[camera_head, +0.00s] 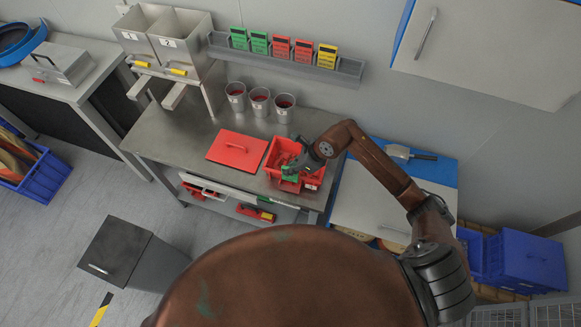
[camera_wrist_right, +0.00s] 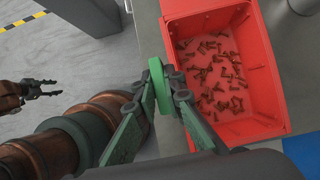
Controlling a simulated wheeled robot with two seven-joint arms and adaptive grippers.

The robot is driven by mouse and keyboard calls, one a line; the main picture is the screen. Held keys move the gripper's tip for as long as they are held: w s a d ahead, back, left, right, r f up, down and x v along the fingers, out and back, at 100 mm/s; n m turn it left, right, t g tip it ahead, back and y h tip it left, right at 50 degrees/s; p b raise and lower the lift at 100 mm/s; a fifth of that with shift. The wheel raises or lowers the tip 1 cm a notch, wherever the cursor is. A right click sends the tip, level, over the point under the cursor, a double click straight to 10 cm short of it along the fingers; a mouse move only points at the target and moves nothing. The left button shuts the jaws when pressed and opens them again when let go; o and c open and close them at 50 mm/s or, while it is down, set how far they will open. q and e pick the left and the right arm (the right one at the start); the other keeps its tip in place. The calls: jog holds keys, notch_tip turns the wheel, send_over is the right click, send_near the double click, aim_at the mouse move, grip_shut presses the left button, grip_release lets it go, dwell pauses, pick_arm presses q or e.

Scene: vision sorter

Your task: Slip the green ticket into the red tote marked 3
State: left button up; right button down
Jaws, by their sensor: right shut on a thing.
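The red tote (camera_head: 310,170) stands near the right end of the workbench. It has a small white label on its front, too small to read. In the wrist view the tote (camera_wrist_right: 265,120) is at the right, with many small brown screws on its floor. My right gripper (camera_head: 291,173) is shut on the green ticket (camera_head: 290,179) at the tote's front left. In the wrist view the ticket (camera_wrist_right: 157,82) is seen edge-on between the fingers, just left of the tote's rim. My left gripper (camera_wrist_right: 50,88) shows open and empty at the far left.
A red flat panel (camera_head: 238,149) lies left of the tote. Several cups (camera_head: 260,100) stand behind. A wall rail (camera_head: 285,62) holds green, red and yellow cards. Grey bins (camera_head: 165,35) stand at the back left. A white-topped blue unit (camera_head: 370,200) adjoins on the right.

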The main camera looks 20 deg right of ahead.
jog(key=shift+f+b, duration=0.4)
jog(key=shift+f, duration=0.45)
jog(key=shift+f+b, duration=0.85)
jog(key=shift+f, duration=0.15)
jog(key=shift+s+a+g, duration=0.15)
jog(key=shift+g, duration=0.15)
jog(key=shift+w+d+f+b, duration=0.2)
jog(key=shift+w+b, duration=0.05)
jog(key=shift+b, duration=0.5)
dwell(0.6)
jog(key=shift+f+b, duration=0.6)
dwell(0.7)
jog(key=c, duration=1.9)
grip_release()
jog(key=shift+c, duration=0.2)
jog(key=shift+r, duration=0.15)
jog(key=shift+r+p, duration=2.15)
jog(key=shift+r, duration=1.75)
